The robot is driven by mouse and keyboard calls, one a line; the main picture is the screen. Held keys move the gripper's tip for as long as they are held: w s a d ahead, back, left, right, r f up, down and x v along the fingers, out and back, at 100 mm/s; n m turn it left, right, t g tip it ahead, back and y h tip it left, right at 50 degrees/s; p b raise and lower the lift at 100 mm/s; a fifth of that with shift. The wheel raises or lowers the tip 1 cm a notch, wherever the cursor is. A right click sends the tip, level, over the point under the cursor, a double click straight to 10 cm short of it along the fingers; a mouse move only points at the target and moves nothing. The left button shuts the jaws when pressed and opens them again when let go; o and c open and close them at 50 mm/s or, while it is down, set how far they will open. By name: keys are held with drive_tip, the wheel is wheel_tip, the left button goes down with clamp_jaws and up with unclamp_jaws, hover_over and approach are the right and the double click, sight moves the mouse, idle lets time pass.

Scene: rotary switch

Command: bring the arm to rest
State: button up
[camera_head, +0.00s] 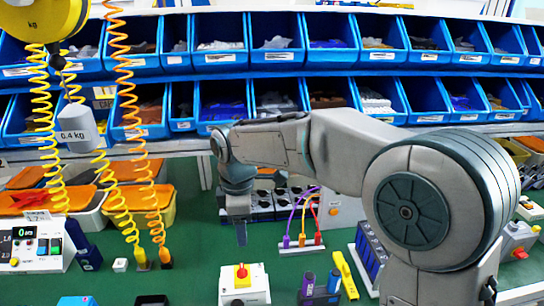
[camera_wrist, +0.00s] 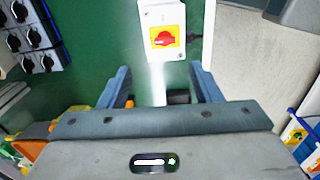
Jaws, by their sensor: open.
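The rotary switch shows in the wrist view as a red knob (camera_wrist: 165,39) on a yellow plate on a white box (camera_wrist: 161,11). In the head view, a white box (camera_head: 245,289) with a red and yellow knob (camera_head: 241,272) stands at the bottom centre of the green bench. My gripper (camera_head: 241,234) points down over the bench, behind that box in the picture. In the wrist view its two blue-grey fingers (camera_wrist: 163,84) are apart, with nothing held between them. The switch lies beyond the fingertips, apart from them.
A panel of black knobs (camera_wrist: 30,36) is at the upper left of the wrist view. Coiled hoses (camera_head: 125,100) hang at the left in the head view. Blue bins (camera_head: 275,40) line the back.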

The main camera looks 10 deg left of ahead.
drive_tip(key=s+d+r+m+t, duration=0.1)
drive_tip(key=s+d+m, duration=0.2)
drive_tip(key=d+m, duration=0.45)
drive_tip(key=s+d+r+m+t, duration=0.1)
drive_tip(key=s+d+m, duration=0.25)
drive_tip(key=d, duration=0.75)
drive_tip(key=s+d+f+m+t, duration=0.1)
drive_tip(key=s+d+f+m, duration=0.2)
drive_tip(key=s+d+m, duration=0.5)
drive_tip(key=shift+s+d+f+m, duration=0.15)
drive_tip(key=shift+d+m, duration=0.4)
drive_tip(key=shift+m, duration=0.25)
